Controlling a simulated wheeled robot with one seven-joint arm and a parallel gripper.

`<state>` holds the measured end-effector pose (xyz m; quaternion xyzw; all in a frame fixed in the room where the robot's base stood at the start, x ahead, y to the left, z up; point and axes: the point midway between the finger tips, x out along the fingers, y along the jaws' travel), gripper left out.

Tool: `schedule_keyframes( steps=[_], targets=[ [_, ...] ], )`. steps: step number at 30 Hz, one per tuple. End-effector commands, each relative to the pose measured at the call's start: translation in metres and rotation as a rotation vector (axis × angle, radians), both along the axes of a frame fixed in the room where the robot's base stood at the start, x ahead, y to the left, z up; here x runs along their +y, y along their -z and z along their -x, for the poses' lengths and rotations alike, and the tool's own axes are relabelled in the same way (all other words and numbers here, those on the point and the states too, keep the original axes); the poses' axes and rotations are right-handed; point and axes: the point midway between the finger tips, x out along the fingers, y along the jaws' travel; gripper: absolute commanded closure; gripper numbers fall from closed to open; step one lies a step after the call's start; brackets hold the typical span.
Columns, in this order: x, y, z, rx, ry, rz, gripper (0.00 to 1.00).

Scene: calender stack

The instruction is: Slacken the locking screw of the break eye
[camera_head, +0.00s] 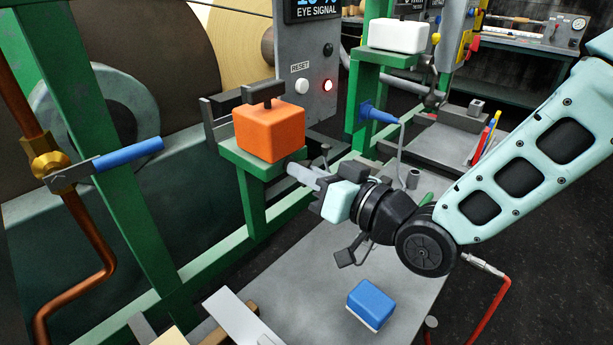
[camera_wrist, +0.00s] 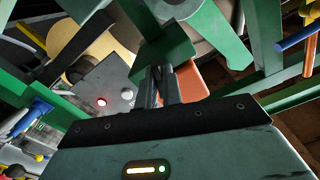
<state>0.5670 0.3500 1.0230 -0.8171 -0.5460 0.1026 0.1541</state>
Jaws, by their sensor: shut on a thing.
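The break eye appears to be the orange block (camera_head: 270,132) with a dark bar on top, sitting on a green bracket (camera_head: 240,160). My gripper (camera_head: 293,171) reaches in from the right, its fingertips at the bracket's right end, just below the block's lower right corner. In the wrist view my fingers (camera_wrist: 157,74) are close together beside the orange block (camera_wrist: 190,82) and against the green bracket (camera_wrist: 168,46). They are shut on a small part there, seemingly the locking screw, which the fingers hide.
The grey signal box (camera_head: 305,62) with a lit red lamp (camera_head: 327,86) stands behind the block. A blue cone-shaped part (camera_head: 377,113) is on a green post to the right. A blue block (camera_head: 371,303) lies on the grey bench top (camera_head: 310,270) below my arm. A blue-handled valve (camera_head: 128,154) is at left.

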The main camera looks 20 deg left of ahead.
Motion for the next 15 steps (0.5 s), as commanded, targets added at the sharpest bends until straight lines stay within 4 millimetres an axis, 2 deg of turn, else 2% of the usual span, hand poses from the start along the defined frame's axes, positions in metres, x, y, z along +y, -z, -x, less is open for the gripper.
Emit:
schedule_keyframes(
  steps=[11, 12, 13, 14, 15],
  targets=[
    [-0.0002, 0.0017, 0.0006, 0.000, -0.001, 0.005, 1.00],
    [-0.0002, 0.0016, 0.0005, 0.000, -0.001, 0.005, 0.84],
    [-0.0002, 0.0016, 0.0005, 0.000, -0.001, 0.005, 0.76],
    [-0.0001, 0.0015, 0.0004, 0.000, -0.001, 0.005, 0.71],
    [-0.0001, 0.0012, 0.0005, 0.000, -0.001, 0.004, 0.71]
  ],
)
